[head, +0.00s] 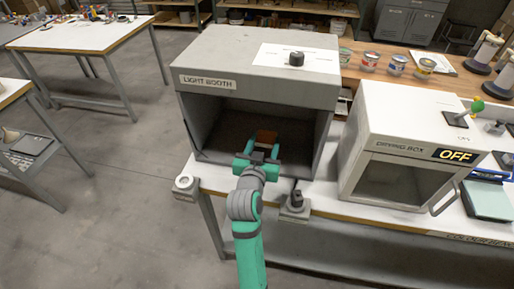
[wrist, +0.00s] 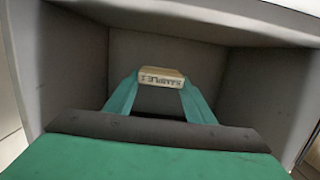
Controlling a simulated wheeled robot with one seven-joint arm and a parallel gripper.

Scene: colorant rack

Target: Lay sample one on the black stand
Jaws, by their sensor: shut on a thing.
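My gripper (head: 264,146) reaches into the open front of the light booth (head: 190,118). Its green fingers are shut on sample one (head: 266,135), a small panel with a reddish-brown face in the head view. In the wrist view, sample one (wrist: 161,77) shows a pale edge with dark, upside-down "SAMPLE" lettering, between the fingertips (wrist: 160,88). The panel is inside the booth, in front of its back wall. I cannot clearly make out the black stand; a dark patch lies below the panel in the wrist view. Whether the panel touches anything beneath it is hidden.
The booth's side walls and roof enclose my gripper. A drying box (head: 400,150) marked "OFF" stands to the right. A small grey fixture with a black top (head: 296,200) sits at the table's front edge, and a white round-topped piece (head: 185,185) is at the left corner.

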